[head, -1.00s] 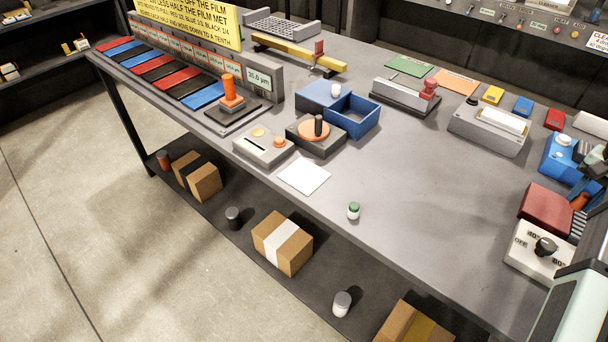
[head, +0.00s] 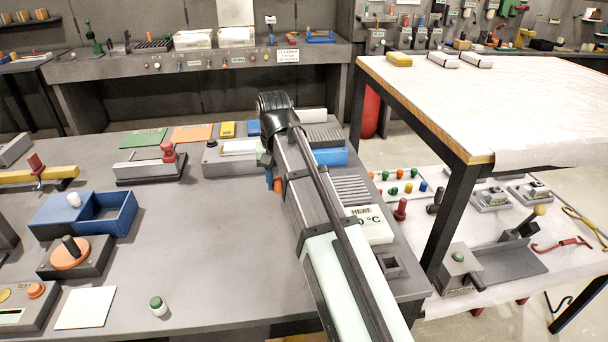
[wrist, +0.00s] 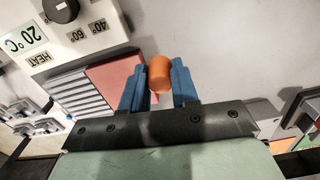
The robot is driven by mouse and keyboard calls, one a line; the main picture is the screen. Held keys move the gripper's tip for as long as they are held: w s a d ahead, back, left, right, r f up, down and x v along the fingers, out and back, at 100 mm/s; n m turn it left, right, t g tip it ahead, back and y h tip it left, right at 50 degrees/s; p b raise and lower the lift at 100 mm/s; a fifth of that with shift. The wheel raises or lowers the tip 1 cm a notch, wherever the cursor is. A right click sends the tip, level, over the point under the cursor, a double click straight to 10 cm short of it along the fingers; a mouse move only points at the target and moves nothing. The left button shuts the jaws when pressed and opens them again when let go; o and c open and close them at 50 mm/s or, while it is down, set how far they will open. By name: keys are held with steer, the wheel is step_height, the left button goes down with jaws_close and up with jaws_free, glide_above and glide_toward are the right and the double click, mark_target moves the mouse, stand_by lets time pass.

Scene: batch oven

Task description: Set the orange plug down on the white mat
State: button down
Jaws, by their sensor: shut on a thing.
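The orange plug (wrist: 160,73) is a short cylinder between the two blue fingers of my gripper (wrist: 160,86) in the wrist view. The fingers are shut on its sides. In the head view the plug (head: 277,185) shows as a small orange patch by my gripper (head: 270,178), left of my arm, above the grey bench. The white mat (head: 86,308) is a bare white square near the bench's front edge at the lower left, well left of my gripper.
A green-capped jar (head: 158,306) stands just right of the mat. A button box (head: 22,308) and a dial block (head: 74,256) stand left of and behind it. A blue open box (head: 108,214) is farther back. The HEAT unit (head: 373,224) is beside my arm. The middle bench is clear.

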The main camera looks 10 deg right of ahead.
steer(key=s+a+n, duration=0.2)
steer(key=s+a, duration=0.1)
steer(key=a, duration=0.7)
steer(key=s+a+n, duration=0.2)
steer(key=s+a, duration=0.2)
steer(key=a, duration=0.6)
steer(key=n, duration=0.4)
glide_above(86, 307)
steer(key=f, duration=0.2)
steer(key=shift+r+m, duration=0.2)
steer(key=shift+m, duration=0.4)
steer(key=shift+f, duration=0.15)
steer(key=shift+f, duration=3.25)
steer(key=shift+f, duration=0.6)
